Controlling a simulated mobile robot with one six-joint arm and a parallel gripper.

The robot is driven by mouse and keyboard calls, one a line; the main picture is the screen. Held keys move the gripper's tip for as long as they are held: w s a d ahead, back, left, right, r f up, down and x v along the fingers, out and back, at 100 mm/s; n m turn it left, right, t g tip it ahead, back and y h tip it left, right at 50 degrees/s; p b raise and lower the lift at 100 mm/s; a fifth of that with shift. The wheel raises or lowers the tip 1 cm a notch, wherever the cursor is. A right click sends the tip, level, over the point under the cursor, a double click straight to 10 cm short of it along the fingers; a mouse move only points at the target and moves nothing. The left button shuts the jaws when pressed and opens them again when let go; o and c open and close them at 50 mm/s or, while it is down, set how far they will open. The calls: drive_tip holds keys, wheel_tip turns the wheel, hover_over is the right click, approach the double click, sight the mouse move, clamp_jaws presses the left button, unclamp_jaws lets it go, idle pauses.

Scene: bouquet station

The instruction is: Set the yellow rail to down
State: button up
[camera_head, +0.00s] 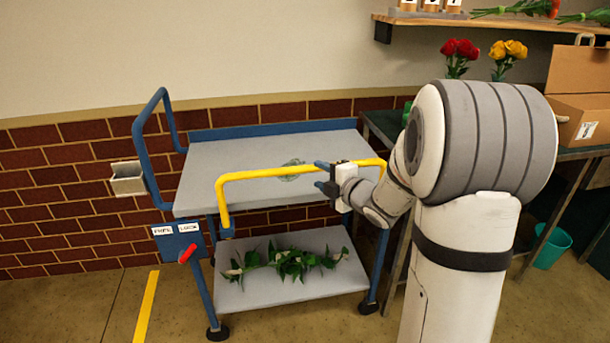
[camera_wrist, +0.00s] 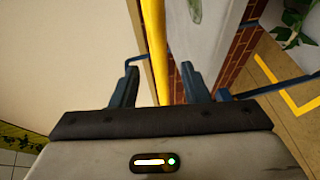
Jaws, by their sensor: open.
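The yellow rail (camera_head: 262,172) stands raised along the near side of the blue and grey cart (camera_head: 190,185), above its top shelf. My gripper (camera_head: 322,177) is at the right part of the rail's top bar. In the wrist view the yellow rail (camera_wrist: 160,60) runs between the two open blue fingers of my gripper (camera_wrist: 158,85). The fingers stand apart on either side of the bar, with a gap visible on the left.
A red lever (camera_head: 187,254) sits by a blue plate with "FREE" and "LOCK" labels at the cart's left. Green stems (camera_head: 285,262) lie on the lower shelf. A dark table (camera_head: 385,122) with a cardboard box (camera_head: 578,100) stands right. A brick wall is behind.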

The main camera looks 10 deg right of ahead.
sight(311, 171)
drive_tip(key=x, duration=0.6)
drive_tip(key=shift+w+a+f, duration=0.1)
drive_tip(key=shift+w+a, duration=0.05)
drive_tip(key=shift+w, duration=0.05)
clamp_jaws()
idle(0.4)
